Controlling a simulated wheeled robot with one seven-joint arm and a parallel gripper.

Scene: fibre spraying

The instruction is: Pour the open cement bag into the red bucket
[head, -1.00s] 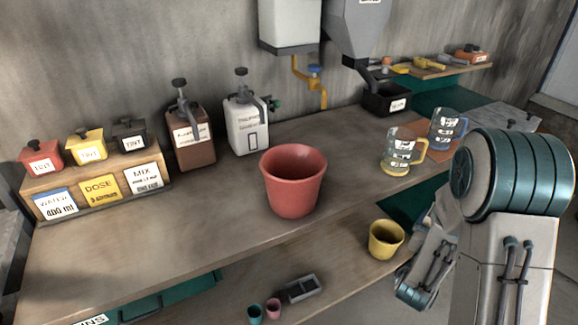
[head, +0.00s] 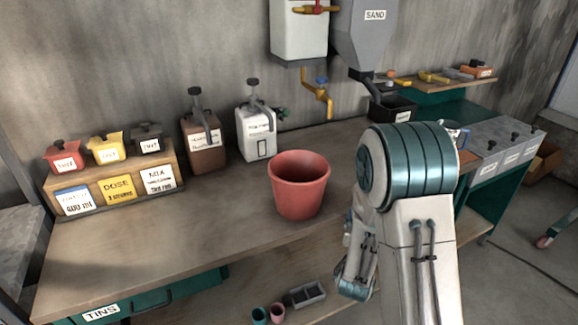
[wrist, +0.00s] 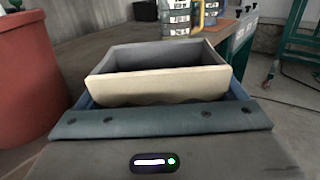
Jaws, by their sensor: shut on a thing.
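The red bucket (head: 299,190) stands upright on the workbench, left of my arm in the head view. In the wrist view its side (wrist: 28,85) fills the left edge. My gripper (wrist: 160,112) is shut on the open cement bag (wrist: 160,84), a cream, box-shaped bag with an open top and grey inside. The bag looks upright, to the right of the bucket and apart from it. In the head view my arm hides the gripper and the bag.
Two lidded canisters (head: 202,140) (head: 257,132) stand behind the bucket, with a labelled tin rack (head: 115,175) to the left. Measuring jugs (wrist: 178,16) stand beyond the bag. A sand hopper (head: 368,35) hangs on the wall. The bench left of the bucket is clear.

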